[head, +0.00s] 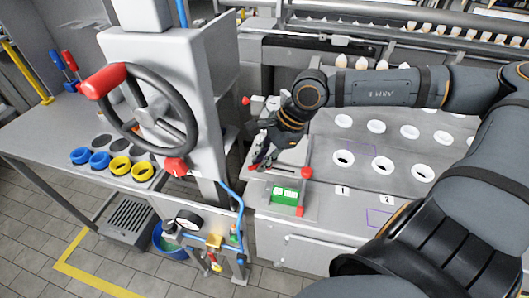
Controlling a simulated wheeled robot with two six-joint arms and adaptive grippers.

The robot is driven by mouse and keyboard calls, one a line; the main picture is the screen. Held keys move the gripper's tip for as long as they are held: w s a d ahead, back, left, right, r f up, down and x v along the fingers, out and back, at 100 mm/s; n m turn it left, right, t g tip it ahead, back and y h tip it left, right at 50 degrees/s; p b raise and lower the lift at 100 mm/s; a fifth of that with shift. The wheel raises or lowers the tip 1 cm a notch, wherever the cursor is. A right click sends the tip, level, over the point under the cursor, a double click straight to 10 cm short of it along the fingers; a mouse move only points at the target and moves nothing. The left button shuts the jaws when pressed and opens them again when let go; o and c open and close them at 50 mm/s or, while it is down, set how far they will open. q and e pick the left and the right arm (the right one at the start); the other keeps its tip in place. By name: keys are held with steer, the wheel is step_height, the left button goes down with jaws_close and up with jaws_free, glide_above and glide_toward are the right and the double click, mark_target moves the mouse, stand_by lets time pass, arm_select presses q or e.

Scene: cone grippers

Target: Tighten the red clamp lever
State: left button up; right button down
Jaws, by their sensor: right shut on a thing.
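My right gripper (264,159) reaches in from the right, pointing down over a small grey panel (315,200) beside the white machine column. Its fingers are shut on a small part at the left end of a dark slot; a little red shows beside the fingertips, and the fingers hide most of the part. A red knob (306,172) sits at the slot's right end. A red lever-like knob (175,167) sits on the column below the handwheel, apart from the gripper. I cannot tell which red part is the clamp lever. My left gripper is not in view.
A handwheel (190,125) with a red grip stands left of the gripper. A green display (285,195) lies just below the fingers. A blue hose (239,207) and a gauge (188,220) are at lower left. White rings fill the deck at right.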

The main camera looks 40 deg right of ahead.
steer(key=shift+w+r+m, duration=0.1)
steer(key=shift+r+m, duration=0.05)
steer(key=shift+m, duration=0.35)
steer(key=shift+w+m+t+h, duration=0.1)
steer(key=shift+m+t+h, duration=0.2)
steer(key=shift+m, duration=0.1)
steer(key=shift+w+f+m+b, duration=0.1)
steer(key=shift+f+m+b, duration=0.25)
steer(key=shift+m, duration=0.15)
steer(key=m+b, duration=0.1)
steer(key=m+t+h+b, duration=0.1)
steer(key=shift+w+d+f+m+b, duration=0.15)
steer(key=shift+m+b, duration=0.15)
steer(key=shift+b, duration=0.05)
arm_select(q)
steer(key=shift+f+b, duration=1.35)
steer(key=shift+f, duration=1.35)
arm_select(e)
steer(key=shift+w+r+m+h, duration=0.15)
steer(key=shift+m+h, duration=0.2)
steer(key=shift+m, duration=0.4)
steer(key=shift+w+r+m+h, duration=0.1)
steer(key=shift+m+h, duration=0.25)
steer(key=shift+m, duration=0.4)
steer(key=c, duration=1.4)
jaws_free()
steer(key=shift+o, duration=0.2)
